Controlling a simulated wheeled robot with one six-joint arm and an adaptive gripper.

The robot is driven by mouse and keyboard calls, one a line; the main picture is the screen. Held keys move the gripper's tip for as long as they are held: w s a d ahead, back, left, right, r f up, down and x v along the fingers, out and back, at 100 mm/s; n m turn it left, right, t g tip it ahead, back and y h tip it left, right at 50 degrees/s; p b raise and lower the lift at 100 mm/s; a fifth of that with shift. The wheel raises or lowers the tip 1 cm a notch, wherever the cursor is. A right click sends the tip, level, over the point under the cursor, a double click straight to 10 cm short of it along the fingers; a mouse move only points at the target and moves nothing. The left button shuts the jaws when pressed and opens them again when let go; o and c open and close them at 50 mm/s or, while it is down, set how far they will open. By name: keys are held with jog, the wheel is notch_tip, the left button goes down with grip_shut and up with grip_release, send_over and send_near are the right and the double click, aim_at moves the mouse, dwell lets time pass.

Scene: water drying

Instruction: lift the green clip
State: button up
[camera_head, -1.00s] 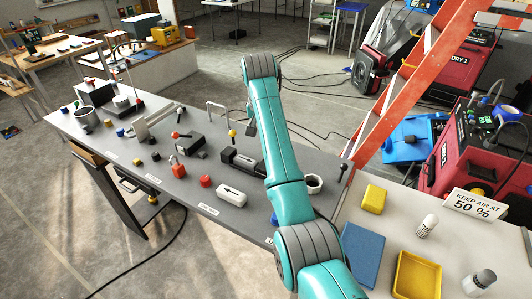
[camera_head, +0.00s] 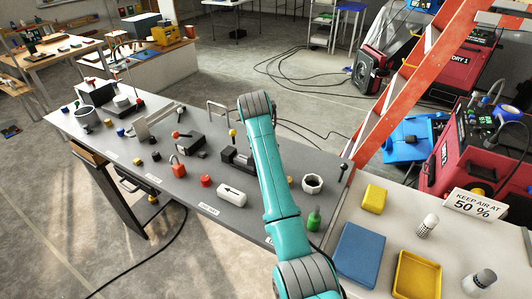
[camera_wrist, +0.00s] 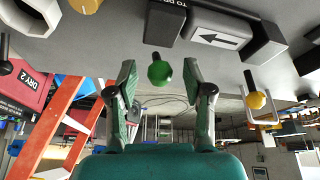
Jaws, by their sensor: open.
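In the wrist view, the green clip (camera_wrist: 159,73) shows as a faceted green head on a dark stem. It appears between the two fingers of my gripper (camera_wrist: 160,82), with clear space on both sides. The gripper is open and holds nothing. I cannot tell how far the clip is from the fingertips in depth. In the head view, my teal arm covers the area where this clip stands, and the gripper's fingers are hidden too.
A black holder (camera_head: 238,158) with a white arrow plate (camera_wrist: 218,37) stands close by. A yellow-headed peg (camera_wrist: 256,101) and a white ring (camera_head: 312,183) are also near. A green bottle-shaped thing (camera_head: 314,218) stands by the bench corner. A red ladder (camera_head: 410,90) leans beyond.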

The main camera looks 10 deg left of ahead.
jog(key=shift+x, duration=0.9)
grip_shut()
jog(key=shift+w+d+r+g, duration=0.15)
jog(key=shift+w+r+g, duration=0.2)
jog(key=shift+g, duration=0.35)
jog(key=shift+w+d+g+y, duration=0.1)
jog(key=shift+w+g+y, duration=0.25)
jog(key=shift+g, duration=0.3)
jog(key=shift+w+d+g+y, duration=0.1)
jog(key=shift+w+g+y, duration=0.1)
jog(key=shift+g+y, duration=0.35)
